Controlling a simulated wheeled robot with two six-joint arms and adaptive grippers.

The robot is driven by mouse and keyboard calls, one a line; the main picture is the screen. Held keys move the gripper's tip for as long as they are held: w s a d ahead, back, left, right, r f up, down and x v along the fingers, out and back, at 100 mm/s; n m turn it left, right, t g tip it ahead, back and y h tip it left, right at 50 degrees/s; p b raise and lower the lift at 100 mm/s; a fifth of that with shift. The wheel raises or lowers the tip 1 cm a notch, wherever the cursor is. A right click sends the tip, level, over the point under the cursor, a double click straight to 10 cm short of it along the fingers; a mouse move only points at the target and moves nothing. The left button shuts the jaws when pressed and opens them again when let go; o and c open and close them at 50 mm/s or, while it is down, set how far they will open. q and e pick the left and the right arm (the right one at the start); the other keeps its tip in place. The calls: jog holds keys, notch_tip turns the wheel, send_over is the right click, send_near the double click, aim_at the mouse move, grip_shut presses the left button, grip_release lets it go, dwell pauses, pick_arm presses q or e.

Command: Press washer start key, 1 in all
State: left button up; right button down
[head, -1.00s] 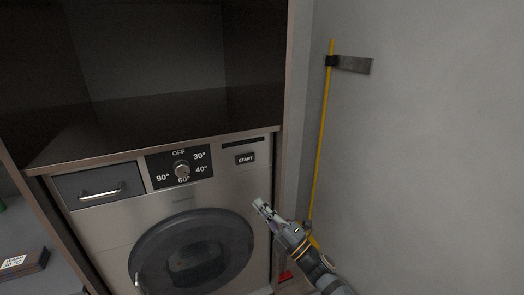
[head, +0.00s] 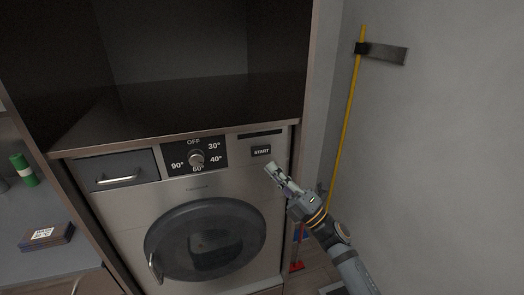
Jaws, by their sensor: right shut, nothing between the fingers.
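The washer (head: 119,213) is a silver front-loader set under a dark counter in a cabinet. Its start key (head: 261,151) is a small dark button marked START, at the upper right of the front panel. The key is fully visible. My right gripper (head: 271,168) is shut and empty, just below and slightly right of the key in the picture. It looks apart from the key, though the depth between them is hard to judge. My left gripper is not in view.
A temperature dial (head: 196,159) sits left of the key, and a drawer with a handle (head: 115,180) is farther left. The round door (head: 206,240) is below. A yellow pole (head: 346,120) hangs on the right wall. A side surface at left holds a green bottle (head: 24,170) and a dark box (head: 46,236).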

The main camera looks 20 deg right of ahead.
aim_at(257, 148)
jog(key=shift+w+a+b, duration=0.15)
jog(key=shift+w+b, duration=0.15)
jog(key=shift+w, duration=2.5)
jog(key=shift+w, duration=0.1)
jog(key=shift+w, duration=0.35)
jog(key=shift+w, duration=0.35)
jog(key=shift+s, duration=0.85)
